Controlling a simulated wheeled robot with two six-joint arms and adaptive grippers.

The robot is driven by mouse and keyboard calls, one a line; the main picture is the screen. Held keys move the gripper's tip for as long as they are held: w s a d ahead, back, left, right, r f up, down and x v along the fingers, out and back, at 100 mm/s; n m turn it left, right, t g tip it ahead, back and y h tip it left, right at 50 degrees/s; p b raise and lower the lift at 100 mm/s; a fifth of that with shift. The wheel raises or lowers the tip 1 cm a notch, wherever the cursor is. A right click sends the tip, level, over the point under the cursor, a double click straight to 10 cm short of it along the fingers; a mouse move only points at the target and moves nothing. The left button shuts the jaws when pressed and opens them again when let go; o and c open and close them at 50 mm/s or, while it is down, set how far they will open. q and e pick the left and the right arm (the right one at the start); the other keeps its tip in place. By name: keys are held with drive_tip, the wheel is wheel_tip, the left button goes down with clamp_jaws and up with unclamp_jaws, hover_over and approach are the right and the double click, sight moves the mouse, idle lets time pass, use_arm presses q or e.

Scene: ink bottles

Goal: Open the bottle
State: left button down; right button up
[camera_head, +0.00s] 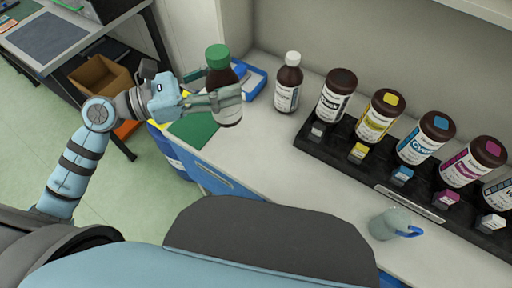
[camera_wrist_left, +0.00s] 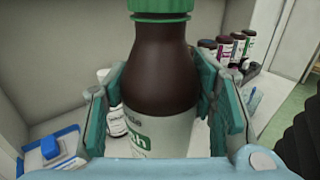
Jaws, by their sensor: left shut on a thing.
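A brown bottle (camera_head: 222,80) with a green cap (camera_head: 218,57) and a white label is upright in the head view, at the left end of the counter. My left gripper (camera_head: 228,97) is shut around the bottle's body, with one finger across its front. In the left wrist view the brown bottle (camera_wrist_left: 161,75) stands between the two fingers (camera_wrist_left: 162,105), and its green cap (camera_wrist_left: 160,8) is on its neck, cut by the top edge. Whether the bottle's base touches the counter cannot be told. My right gripper is not in view.
A white-capped brown bottle (camera_head: 288,85) stands right of the held one. A black rack (camera_head: 372,168) holds several ink bottles along the wall. A clear jug (camera_head: 390,224) with a blue handle stands at the front right. A blue tray (camera_head: 252,80) lies behind the held bottle. The counter's middle (camera_head: 270,145) is clear.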

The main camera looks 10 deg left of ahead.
use_arm(q)
drive_tip(key=w+d+f+b, duration=0.2)
drive_tip(key=w+d, duration=0.1)
drive_tip(key=w, duration=0.1)
wheel_tip(320, 180, down, 19)
drive_tip(key=b, duration=0.4)
drive_tip(key=shift+w+a+y, duration=0.15)
drive_tip(key=shift+w+y, duration=0.15)
drive_tip(key=shift+w, duration=0.15)
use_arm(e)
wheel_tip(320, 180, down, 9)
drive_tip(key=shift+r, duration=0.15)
use_arm(q)
drive_tip(key=shift+f+b, duration=0.15)
drive_tip(key=shift+b, duration=0.4)
drive_tip(key=c, duration=0.7)
unclamp_jaws()
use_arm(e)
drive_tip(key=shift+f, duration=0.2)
use_arm(q)
drive_tip(key=v, duration=1.2)
drive_tip(key=shift+b, duration=0.45)
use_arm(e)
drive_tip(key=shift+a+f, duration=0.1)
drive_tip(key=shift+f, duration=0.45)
